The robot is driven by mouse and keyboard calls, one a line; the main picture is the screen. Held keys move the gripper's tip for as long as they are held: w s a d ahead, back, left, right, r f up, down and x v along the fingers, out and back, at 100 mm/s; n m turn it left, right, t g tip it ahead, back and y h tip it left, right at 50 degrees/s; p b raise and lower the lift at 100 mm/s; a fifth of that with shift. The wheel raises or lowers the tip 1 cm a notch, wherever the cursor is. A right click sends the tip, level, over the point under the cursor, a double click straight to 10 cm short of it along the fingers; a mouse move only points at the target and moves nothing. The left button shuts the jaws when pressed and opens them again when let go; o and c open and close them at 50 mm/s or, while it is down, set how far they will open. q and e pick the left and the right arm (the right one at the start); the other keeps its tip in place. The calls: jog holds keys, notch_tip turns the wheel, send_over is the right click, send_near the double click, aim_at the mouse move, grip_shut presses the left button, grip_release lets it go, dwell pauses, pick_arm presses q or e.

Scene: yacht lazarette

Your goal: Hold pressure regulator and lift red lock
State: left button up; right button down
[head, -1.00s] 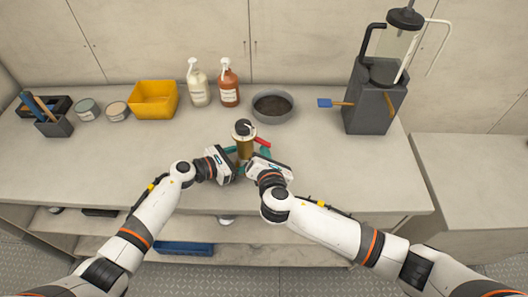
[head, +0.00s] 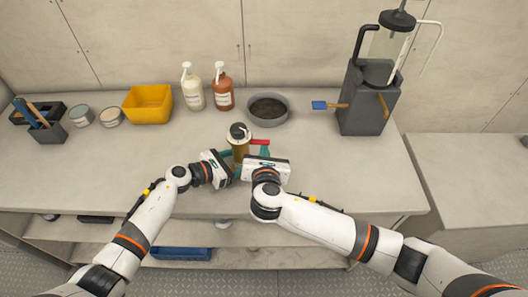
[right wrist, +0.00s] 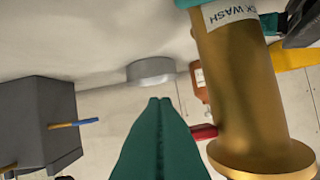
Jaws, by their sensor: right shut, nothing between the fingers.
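The pressure regulator (head: 240,148) is an upright brass cylinder with a dark top near the bench's front. In the right wrist view its brass body (right wrist: 240,90) shows close up, with a white label. The red lock (head: 260,142) sticks out to its right; part of it shows in the right wrist view (right wrist: 203,131). My left gripper (head: 232,164) has its teal fingers on either side of the regulator, seemingly touching it. My right gripper (head: 264,153) is shut and empty, its green fingertips (right wrist: 158,102) beside the regulator, close to the red lock. Contact with the lock cannot be told.
Behind stand a grey bowl (head: 268,110), a brown bottle (head: 225,97), a white bottle (head: 193,93) and a yellow bin (head: 148,104). A dark grey unit (head: 368,100) with a blue-tipped tool stands right. The bench (head: 330,170) is clear to the right.

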pick_arm(q)
jog(key=c, duration=0.5)
jog(key=shift+o, duration=0.2)
jog(key=shift+f, duration=0.1)
pick_arm(e)
jog(key=shift+w+r, duration=0.1)
jog(key=shift+r, duration=0.6)
pick_arm(q)
jog(key=shift+a+f, duration=0.1)
pick_arm(e)
jog(key=shift+r, duration=0.1)
jog(key=v, duration=1)
jog(key=shift+a+f, duration=0.3)
jog(key=shift+f, duration=0.1)
pick_arm(q)
jog(key=shift+r, duration=0.2)
jog(key=o, duration=1.2)
jog(key=shift+o, duration=0.2)
